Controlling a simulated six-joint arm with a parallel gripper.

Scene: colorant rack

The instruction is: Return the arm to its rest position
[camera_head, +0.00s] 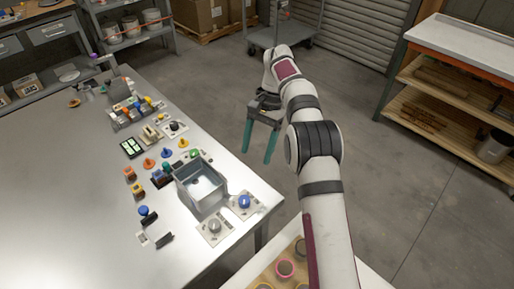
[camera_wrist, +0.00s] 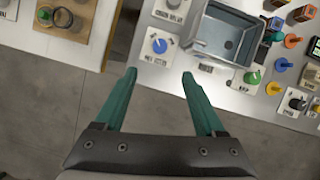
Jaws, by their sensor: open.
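My gripper (camera_head: 258,158) has two green fingers and is open and empty. In the head view it hangs over the floor just past the right edge of the metal table (camera_head: 60,180). The arm reaches out from the bottom of the head view, bent at the elbow. Nothing touches the fingers.
A grey open box (camera_head: 203,196) stands near the table's right edge, beside a blue knob (camera_head: 244,201) and a grey knob (camera_head: 214,227). Several small coloured parts lie farther left. A wooden board with round pots (camera_head: 285,268) is at the bottom. A shelf (camera_head: 450,80) stands right; floor between is clear.

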